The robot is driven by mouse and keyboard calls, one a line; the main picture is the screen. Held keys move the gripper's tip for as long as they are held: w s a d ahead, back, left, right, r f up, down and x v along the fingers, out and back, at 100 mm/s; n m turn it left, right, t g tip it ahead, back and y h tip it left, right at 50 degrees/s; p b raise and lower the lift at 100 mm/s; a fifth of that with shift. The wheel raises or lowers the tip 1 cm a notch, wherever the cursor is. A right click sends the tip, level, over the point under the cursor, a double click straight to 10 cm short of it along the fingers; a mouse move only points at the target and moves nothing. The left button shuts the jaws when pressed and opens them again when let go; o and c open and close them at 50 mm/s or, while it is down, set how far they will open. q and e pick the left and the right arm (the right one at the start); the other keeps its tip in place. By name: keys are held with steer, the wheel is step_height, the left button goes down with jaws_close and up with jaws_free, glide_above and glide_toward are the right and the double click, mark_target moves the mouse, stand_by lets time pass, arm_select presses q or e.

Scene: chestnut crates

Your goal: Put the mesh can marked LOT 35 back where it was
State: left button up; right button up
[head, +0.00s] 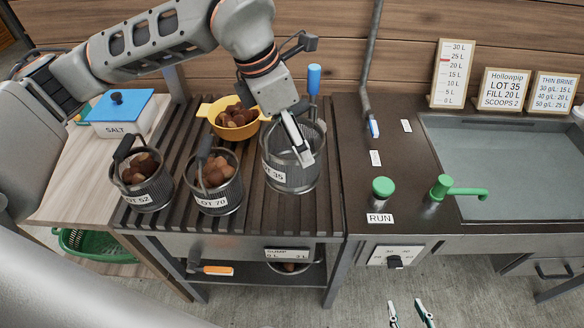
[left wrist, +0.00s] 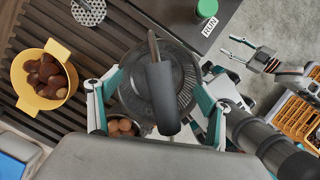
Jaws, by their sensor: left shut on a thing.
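The mesh can marked LOT 35 (head: 290,178) stands upright at the right end of the slatted rack (head: 250,222); I cannot tell whether its base touches the slats. It looks empty, and the left wrist view shows its perforated bottom and its dark handle (left wrist: 162,95). My left gripper (head: 302,150) reaches down over it and is shut on it; its fingers flank the can in the left wrist view. The arm hides part of its rim. My right gripper (head: 409,314) is open and empty at the lower edge of the head view, away from the can.
Cans marked LOT 52 (head: 148,190) and LOT 70 (head: 214,198), holding chestnuts, stand left on the rack. A yellow colander (head: 213,112) and a blue-handled tool (head: 314,80) are behind. Right are a green button (head: 382,188), green tap (head: 442,187) and basin (head: 500,150).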

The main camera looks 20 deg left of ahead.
arm_select(q)
step_height(320, 180, down, 5)
steer(key=shift+f, duration=2.2)
steer(key=shift+f, duration=0.15)
steer(key=o, duration=2)
